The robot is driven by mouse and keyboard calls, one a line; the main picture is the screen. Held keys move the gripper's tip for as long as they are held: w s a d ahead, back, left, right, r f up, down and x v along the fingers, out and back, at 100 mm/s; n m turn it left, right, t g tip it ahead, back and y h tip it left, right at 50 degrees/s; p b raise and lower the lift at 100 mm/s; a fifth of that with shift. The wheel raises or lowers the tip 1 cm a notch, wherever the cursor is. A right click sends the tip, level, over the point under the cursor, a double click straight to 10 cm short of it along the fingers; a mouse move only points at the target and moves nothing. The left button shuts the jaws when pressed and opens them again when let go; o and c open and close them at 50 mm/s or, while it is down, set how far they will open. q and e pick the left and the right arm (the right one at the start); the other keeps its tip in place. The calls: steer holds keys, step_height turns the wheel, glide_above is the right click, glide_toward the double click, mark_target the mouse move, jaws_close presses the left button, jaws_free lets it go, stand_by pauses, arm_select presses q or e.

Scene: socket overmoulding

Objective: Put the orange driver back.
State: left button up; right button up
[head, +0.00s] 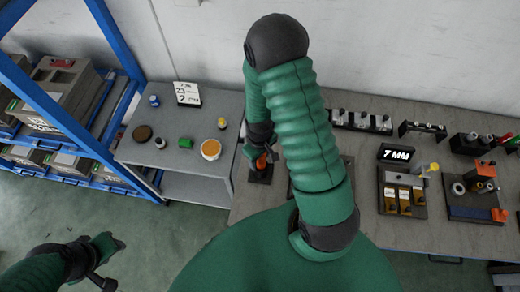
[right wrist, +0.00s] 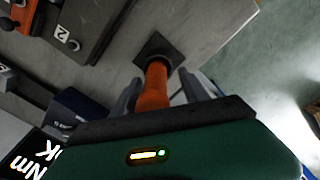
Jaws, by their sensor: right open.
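The orange driver (right wrist: 154,88) stands over a dark square stand (right wrist: 150,45) in the right wrist view, with its lower end at the stand. I cannot tell how deep it sits. In the head view the driver (head: 261,162) shows small below my right gripper (head: 259,155), with the stand (head: 261,176) under it. My right gripper (right wrist: 158,92) is open, with one finger on each side of the orange handle. My left gripper (head: 112,262) is at the lower left of the head view, over the floor, away from the driver; its jaws are unclear.
At right on the bench are a "7 MM" display (head: 397,154), a tray with yellow pieces (head: 404,200) and a fixture with orange parts (head: 484,180).

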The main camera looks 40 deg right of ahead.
steer(key=r, duration=0.3)
steer(key=r+b, duration=0.1)
steer(key=r, duration=0.7)
steer(key=shift+d+r, duration=0.15)
steer(key=shift+d, duration=0.1)
steer(key=a+r+t, duration=0.3)
steer(key=a+r, duration=0.2)
steer(key=a, duration=0.5)
steer(key=s+b+x, duration=0.1)
steer(key=b+x, duration=0.5)
steer(key=b, duration=0.1)
steer(key=shift+s+f+m, duration=0.3)
steer(key=shift+f, duration=0.15)
steer(key=shift+s+a+r, duration=0.1)
steer(key=shift+s+a, duration=0.05)
